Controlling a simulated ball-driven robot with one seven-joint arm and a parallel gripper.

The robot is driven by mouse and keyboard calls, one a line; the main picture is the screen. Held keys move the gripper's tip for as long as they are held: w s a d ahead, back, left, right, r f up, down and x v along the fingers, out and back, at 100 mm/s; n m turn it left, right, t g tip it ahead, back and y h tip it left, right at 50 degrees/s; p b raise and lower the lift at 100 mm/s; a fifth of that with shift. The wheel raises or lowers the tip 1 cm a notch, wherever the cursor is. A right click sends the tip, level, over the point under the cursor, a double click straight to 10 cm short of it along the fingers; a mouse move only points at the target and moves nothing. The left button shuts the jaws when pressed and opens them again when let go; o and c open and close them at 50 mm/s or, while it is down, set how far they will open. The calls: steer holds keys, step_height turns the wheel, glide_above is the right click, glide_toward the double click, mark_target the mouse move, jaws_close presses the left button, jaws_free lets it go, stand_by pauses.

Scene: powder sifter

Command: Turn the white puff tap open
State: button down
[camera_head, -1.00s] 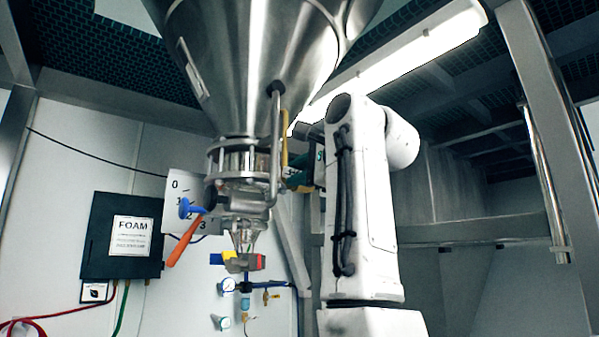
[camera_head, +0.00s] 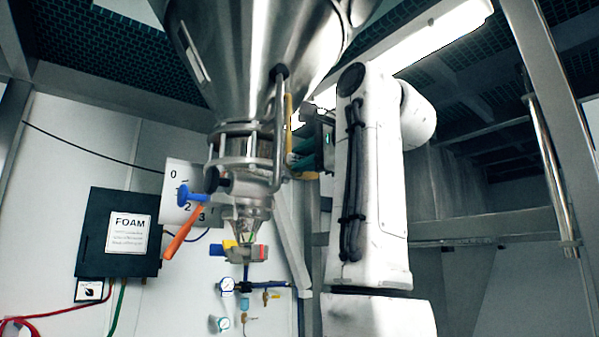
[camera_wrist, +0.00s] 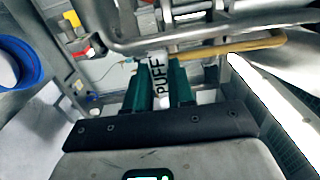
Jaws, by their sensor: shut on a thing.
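The white puff tap (camera_wrist: 157,78) is a pale handle marked PUFF. In the wrist view it lies between the two green fingers of my gripper (camera_wrist: 166,68), which is shut on it. In the head view my gripper (camera_head: 299,156) sits at the right side of the metal sifter outlet, below the steel cone (camera_head: 258,60). The tap handle is hidden there or too small to make out.
A yellow bar (camera_wrist: 235,48) and a curved steel pipe (camera_wrist: 200,32) run close beyond my fingertips. A blue knob (camera_head: 189,195) and an orange handle (camera_head: 180,234) stick out left of the outlet. A black FOAM box (camera_head: 94,233) hangs on the wall.

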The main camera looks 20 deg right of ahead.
steer(key=shift+f, duration=0.2)
steer(key=c, duration=1)
jaws_free()
steer(key=shift+o, duration=0.2)
steer(key=b+v, duration=0.4)
steer(key=v, duration=0.6)
steer(key=shift+s+d, duration=0.15)
steer(key=shift+s, duration=0.25)
